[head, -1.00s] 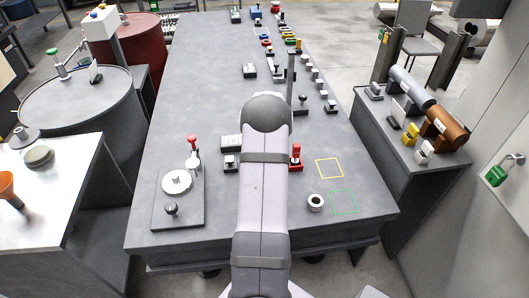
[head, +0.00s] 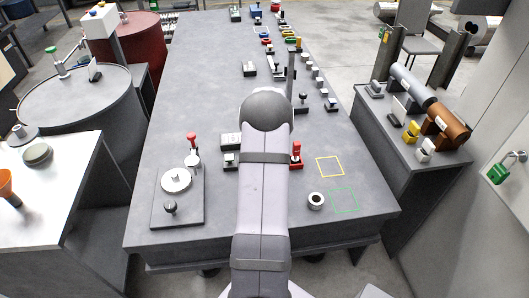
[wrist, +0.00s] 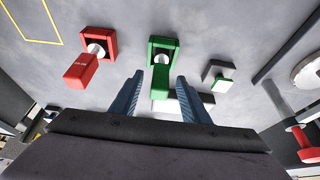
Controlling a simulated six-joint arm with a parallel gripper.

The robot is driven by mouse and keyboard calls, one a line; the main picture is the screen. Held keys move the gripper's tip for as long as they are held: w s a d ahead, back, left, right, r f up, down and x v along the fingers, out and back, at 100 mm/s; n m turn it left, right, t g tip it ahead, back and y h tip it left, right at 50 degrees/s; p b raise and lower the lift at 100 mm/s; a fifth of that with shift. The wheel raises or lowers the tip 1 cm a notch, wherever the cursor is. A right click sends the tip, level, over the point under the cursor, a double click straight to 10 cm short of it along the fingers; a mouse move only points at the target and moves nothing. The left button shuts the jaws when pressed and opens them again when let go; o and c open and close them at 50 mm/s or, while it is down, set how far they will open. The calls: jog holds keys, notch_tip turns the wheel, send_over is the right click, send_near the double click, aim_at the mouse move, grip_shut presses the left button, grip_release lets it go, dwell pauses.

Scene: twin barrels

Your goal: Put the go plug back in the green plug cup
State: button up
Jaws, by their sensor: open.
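A green plug (wrist: 160,84) shows in the wrist view, with a green block-shaped handle and a pale shank below it. Its shank stands in the square green cup (wrist: 164,46). How deep it sits cannot be told. My gripper (wrist: 160,79) is open, its two blue fingers on either side of the green handle, with gaps visible. To the left, a similar red plug (wrist: 82,72) stands in a red cup (wrist: 98,36). In the head view, the red plug (head: 296,150) shows just right of my arm. My arm hides the green cup and plug there.
A plate with a round dial (head: 176,181) stands at left. A grey holder (wrist: 217,74) is close right of the green cup. The bench's front right is mostly clear.

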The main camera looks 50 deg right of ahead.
jog(key=b+v, duration=0.1)
jog(key=v, duration=0.5)
jog(key=shift+f, duration=0.1)
dwell(0.6)
